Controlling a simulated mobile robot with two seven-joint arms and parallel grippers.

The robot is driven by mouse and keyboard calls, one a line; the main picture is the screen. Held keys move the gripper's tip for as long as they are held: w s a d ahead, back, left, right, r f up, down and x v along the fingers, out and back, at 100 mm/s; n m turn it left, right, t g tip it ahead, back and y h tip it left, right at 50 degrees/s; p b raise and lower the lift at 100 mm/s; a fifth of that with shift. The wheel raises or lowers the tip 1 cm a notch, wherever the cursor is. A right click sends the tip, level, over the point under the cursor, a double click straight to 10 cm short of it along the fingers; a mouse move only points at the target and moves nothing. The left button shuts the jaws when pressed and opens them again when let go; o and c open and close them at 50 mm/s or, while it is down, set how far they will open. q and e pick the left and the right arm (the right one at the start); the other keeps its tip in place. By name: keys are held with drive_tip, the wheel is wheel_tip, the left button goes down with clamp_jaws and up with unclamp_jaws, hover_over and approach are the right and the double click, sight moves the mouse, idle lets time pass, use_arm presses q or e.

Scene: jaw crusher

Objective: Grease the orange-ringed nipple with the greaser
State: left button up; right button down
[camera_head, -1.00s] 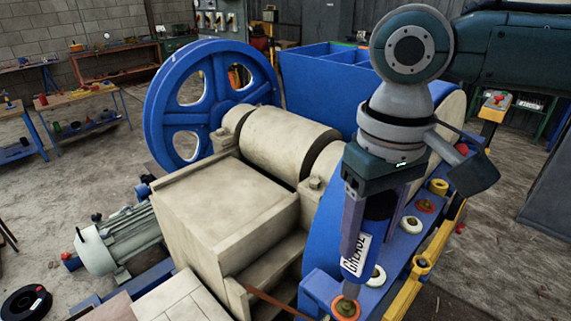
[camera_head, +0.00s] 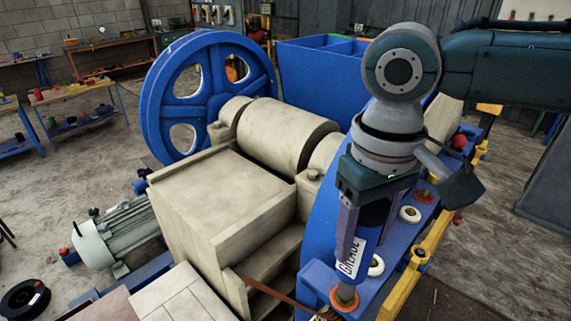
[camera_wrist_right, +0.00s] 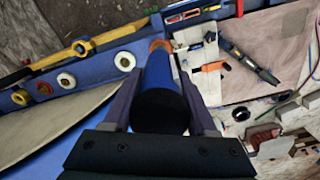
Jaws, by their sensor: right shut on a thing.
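My right gripper (camera_head: 362,232) is shut on the greaser (camera_head: 350,258), a blue tube with a white GREASE label. It holds the greaser nearly upright, nozzle down, at the orange-ringed nipple (camera_head: 345,303) on the crusher's blue side ledge. The nozzle tip appears at the ring's centre; I cannot tell whether it touches. In the right wrist view the greaser's dark end (camera_wrist_right: 160,110) sits between the fingers, and part of the orange ring (camera_wrist_right: 160,45) shows beyond it. The nipple itself is hidden there. My left gripper is not in view.
White-ringed nipples (camera_head: 376,266) (camera_head: 410,214) and a red-ringed one (camera_head: 424,196) sit farther along the ledge. A yellow rail (camera_head: 425,262) runs beside it. The crusher's cream body (camera_head: 225,195) and blue flywheel (camera_head: 205,95) stand to the left. A dark cabinet (camera_head: 545,180) stands at right.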

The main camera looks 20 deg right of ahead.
drive_tip(key=shift+f, duration=0.35)
idle(0.5)
drive_tip(key=shift+r, duration=0.15)
drive_tip(key=shift+r+p, duration=0.7)
drive_tip(key=shift+p, duration=0.35)
drive_tip(key=shift+f, duration=0.1)
drive_tip(key=shift+f+b, duration=0.55)
drive_tip(key=shift+f, duration=0.2)
drive_tip(key=shift+r, duration=0.15)
